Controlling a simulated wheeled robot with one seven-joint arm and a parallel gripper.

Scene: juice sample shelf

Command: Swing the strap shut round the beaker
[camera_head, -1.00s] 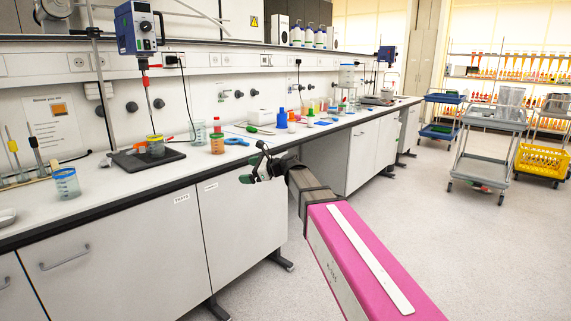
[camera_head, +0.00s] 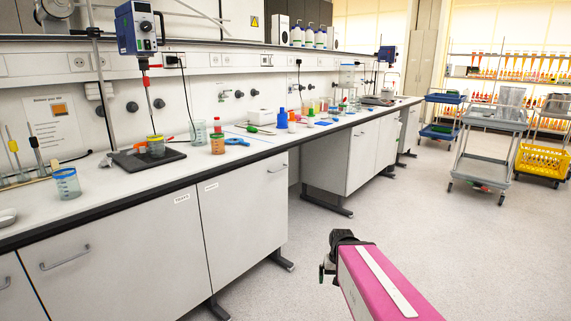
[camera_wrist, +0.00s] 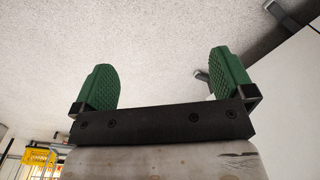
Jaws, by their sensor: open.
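A beaker (camera_head: 156,150) with yellowish contents stands on the dark base plate (camera_head: 128,163) of the overhead stirrer (camera_head: 139,28), with the stirrer shaft coming down into it. An orange-red piece (camera_head: 140,146), which may be the strap, shows at the beaker's left side. It is too small to tell whether it is open or closed. My arm is off the bench, over the floor at lower right in the head view, far from the beaker.
Trolleys (camera_head: 489,125) stand at right. The floor (camera_head: 400,220) between is clear.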

